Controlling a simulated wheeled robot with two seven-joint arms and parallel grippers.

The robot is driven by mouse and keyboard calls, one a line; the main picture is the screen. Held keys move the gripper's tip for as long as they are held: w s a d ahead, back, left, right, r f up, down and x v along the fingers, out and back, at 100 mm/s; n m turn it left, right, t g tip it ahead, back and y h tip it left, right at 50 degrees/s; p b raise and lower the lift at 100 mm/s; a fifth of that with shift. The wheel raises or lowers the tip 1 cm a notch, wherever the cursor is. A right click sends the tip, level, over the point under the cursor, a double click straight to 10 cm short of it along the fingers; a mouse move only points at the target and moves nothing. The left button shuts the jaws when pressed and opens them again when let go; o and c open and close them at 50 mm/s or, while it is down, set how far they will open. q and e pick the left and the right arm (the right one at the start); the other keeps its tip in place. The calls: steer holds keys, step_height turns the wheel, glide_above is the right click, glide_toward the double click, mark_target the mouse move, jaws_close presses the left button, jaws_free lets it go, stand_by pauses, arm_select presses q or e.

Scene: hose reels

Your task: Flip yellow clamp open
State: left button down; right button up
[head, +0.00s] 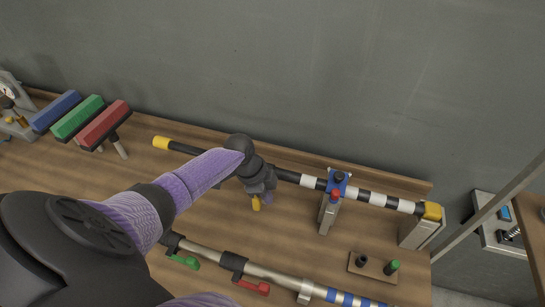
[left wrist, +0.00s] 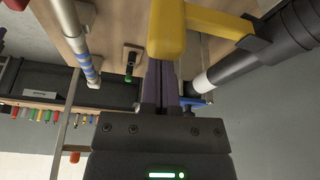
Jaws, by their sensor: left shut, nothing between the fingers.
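The yellow clamp lever (head: 256,203) shows as a small yellow tip beside my left gripper (head: 267,197) in the head view; the arm and wrist hide most of the rest. In the left wrist view the yellow clamp (left wrist: 168,30) is large and close, its arm running right to a black collar on the black-and-white pole (left wrist: 225,65). My left gripper (left wrist: 163,68) is shut and empty, its fingertips just under the rounded end of the yellow lever. I cannot tell whether they touch. My right gripper is not in view.
A silver pipe with a green lever (head: 185,261) and a red lever (head: 252,287) lies nearer the front. A blue clamp (head: 338,183) on a post holds the pole to the right. A small board (head: 372,268) carries two pegs.

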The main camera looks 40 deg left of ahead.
arm_select(q)
steer(key=shift+w+a+b, duration=0.45)
steer(key=shift+w+b, duration=0.25)
steer(key=shift+b, duration=0.2)
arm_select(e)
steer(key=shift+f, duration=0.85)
arm_select(q)
step_height(320, 180, up, 10)
steer(key=p, duration=0.2)
steer(key=shift+d+f+p, duration=0.25)
steer(key=shift+d+p, duration=0.1)
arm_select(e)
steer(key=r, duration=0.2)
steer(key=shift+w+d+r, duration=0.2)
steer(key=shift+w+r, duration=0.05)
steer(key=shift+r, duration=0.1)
